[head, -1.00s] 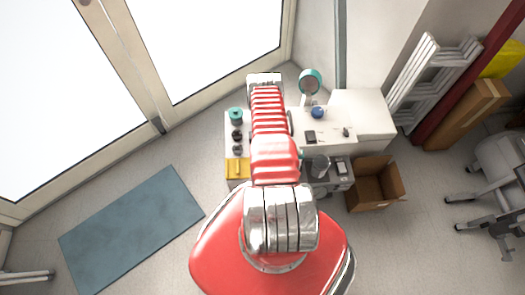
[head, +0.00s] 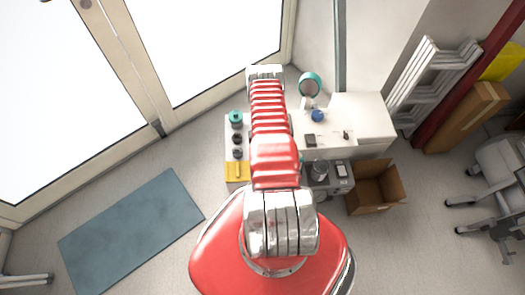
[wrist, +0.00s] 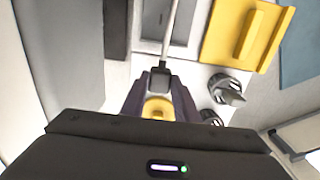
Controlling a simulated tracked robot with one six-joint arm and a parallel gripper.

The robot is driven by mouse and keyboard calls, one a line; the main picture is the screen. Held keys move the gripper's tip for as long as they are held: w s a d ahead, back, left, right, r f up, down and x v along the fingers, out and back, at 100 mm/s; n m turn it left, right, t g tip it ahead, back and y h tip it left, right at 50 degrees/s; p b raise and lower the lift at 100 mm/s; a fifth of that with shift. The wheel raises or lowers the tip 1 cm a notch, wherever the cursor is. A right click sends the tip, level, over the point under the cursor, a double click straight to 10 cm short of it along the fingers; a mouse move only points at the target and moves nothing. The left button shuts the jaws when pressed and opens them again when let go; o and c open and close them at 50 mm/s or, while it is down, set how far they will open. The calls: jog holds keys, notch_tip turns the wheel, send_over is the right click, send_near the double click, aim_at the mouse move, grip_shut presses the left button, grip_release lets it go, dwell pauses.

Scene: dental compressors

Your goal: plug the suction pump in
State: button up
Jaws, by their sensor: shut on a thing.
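In the wrist view, my gripper (wrist: 159,100) has its dark fingers closed around a dark plug (wrist: 160,80) with a pale grey cable running up out of the picture. A yellow round part (wrist: 157,108) shows between the fingers; I cannot tell whether it belongs to the plug. The tips are over or close to a white panel, and contact cannot be judged. In the head view my red arm hides the gripper and plug. I cannot pick out the suction pump or its socket for certain.
A yellow handled plate (wrist: 248,36) and a dark knob (wrist: 227,90) lie right of the gripper. In the head view a white cabinet (head: 365,110), a grey unit with a jar (head: 320,168) and an open cardboard box (head: 375,188) stand right of my arm. A blue mat (head: 130,230) lies left.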

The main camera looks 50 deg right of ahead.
notch_tip(320, 180, up, 6)
jog(key=shift+r, duration=0.25)
dwell(0.7)
jog(key=s+a+f, duration=0.2)
jog(key=s+a, duration=0.4)
jog(key=a, duration=0.1)
jog(key=shift+s, duration=0.15)
jog(key=shift+a+f, duration=0.1)
dwell(0.3)
jog(key=shift+f, duration=2.75)
